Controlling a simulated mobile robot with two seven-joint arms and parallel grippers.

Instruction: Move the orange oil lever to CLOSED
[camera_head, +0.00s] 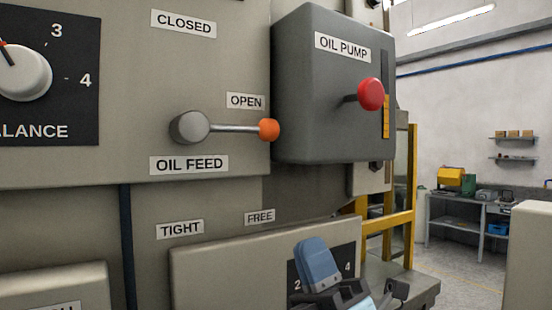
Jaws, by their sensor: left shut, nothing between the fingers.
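The oil feed lever has a grey round hub (189,127), a thin metal rod and an orange ball knob (269,130). The rod lies nearly level and points right, with the knob just below the OPEN label (246,101). The CLOSED label (183,23) is above the hub, and the OIL FEED label (188,164) is below it. My left gripper (314,249) is at the bottom, below and right of the knob and apart from it. Its blue fingers are shut with nothing seen between them. My right gripper is not in view.
A grey oil pump box (325,90) with a red knob (371,94) juts out right of the orange knob. A BALANCE dial (22,75) is at the left. A lower panel (215,270) lies behind my left gripper. The panel front around the lever is clear.

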